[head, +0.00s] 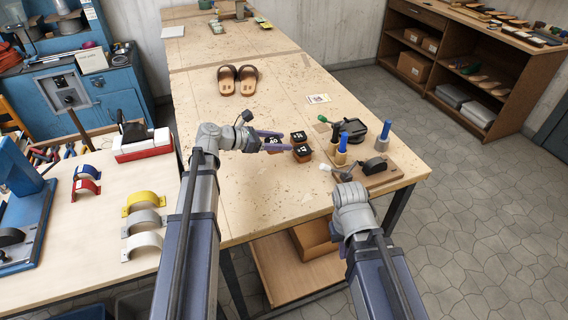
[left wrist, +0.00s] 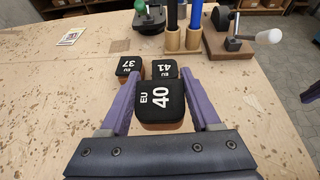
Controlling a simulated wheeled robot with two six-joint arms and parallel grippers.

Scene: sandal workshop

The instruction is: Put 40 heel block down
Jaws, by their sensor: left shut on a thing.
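The 40 heel block (left wrist: 161,101) has a black top marked "EU 40" and brown sides. My left gripper (head: 272,141) is shut on it, with a purple finger on each side. The 37 heel block (left wrist: 129,66) and the 41 heel block (left wrist: 164,70) stand on the table just beyond it. They also show right of my left gripper in the head view, the 37 block (head: 299,136) farther back and the 41 block (head: 302,153) nearer. I cannot tell whether the 40 block touches the table. My right arm's wrist shows at the table's front edge; its fingers are hidden.
A wooden board (head: 392,177) with a dark tool and white-knobbed handle stands right of the blocks. Blue (head: 341,152) and dark-handled tools stand beside it. A pair of sandals (head: 238,79) lies farther back. The table's left part is clear.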

